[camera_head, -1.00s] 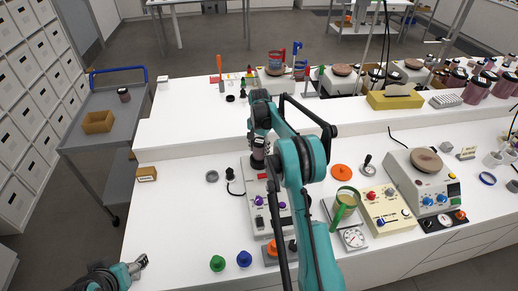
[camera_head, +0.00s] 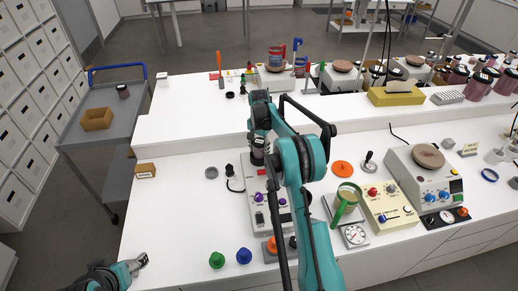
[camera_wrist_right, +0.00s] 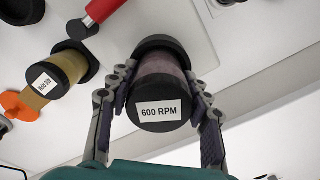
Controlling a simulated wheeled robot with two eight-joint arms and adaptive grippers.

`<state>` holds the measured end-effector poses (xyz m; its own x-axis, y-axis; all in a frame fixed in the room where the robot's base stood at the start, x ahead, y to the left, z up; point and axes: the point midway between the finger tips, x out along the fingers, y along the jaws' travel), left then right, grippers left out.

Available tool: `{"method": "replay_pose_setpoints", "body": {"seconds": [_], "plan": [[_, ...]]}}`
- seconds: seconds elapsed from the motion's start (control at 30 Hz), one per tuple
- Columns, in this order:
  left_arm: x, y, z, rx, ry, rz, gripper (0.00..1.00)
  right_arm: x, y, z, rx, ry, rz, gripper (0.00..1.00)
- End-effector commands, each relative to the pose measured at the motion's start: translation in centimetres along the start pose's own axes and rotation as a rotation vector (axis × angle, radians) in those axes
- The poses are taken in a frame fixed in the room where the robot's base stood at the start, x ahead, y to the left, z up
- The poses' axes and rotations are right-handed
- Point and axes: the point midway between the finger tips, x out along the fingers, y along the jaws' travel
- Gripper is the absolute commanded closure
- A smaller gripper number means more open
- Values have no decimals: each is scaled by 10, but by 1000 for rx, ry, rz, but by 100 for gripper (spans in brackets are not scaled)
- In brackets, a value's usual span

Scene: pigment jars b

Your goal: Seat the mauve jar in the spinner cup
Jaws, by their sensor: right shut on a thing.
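The mauve jar (camera_wrist_right: 163,70) has a black end cap facing the camera with a white "600 RPM" label. My right gripper (camera_wrist_right: 160,98) is shut on it, with one finger on each side, in the right wrist view. In the head view my right gripper (camera_head: 258,150) holds the jar over the back part of a white device (camera_head: 248,205) with purple knobs. The spinner cup cannot be made out; the jar and arm cover that area. Whether the jar touches the device cannot be told. My left gripper (camera_head: 140,262) is at the lower left, too small to read.
An ochre jar (camera_wrist_right: 68,72) with black ends lies near the held jar in the wrist view. Green (camera_head: 216,260) and blue (camera_head: 244,256) knobbed pieces stand at the front.

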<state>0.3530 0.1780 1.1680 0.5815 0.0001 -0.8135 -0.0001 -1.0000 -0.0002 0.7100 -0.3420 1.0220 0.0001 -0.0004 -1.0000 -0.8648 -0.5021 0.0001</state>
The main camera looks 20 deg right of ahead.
Motion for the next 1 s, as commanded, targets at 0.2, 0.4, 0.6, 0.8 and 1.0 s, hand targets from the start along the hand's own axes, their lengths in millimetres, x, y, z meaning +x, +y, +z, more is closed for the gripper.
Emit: {"method": "replay_pose_setpoints", "body": {"seconds": [0.2,0.4,0.6,0.8,1.0], "plan": [[4,0,3,0,0,0,30,6,0,0,0,0,0,83],[3,0,2,0,0,0,30,5,0,0,0,0,0,27],[3,0,2,0,0,0,30,5,0,0,0,0,0,27],[3,0,2,0,0,0,30,-14,0,0,0,0,0,27],[3,0,2,0,0,0,30,-58,0,0,0,0,0,27]]}}
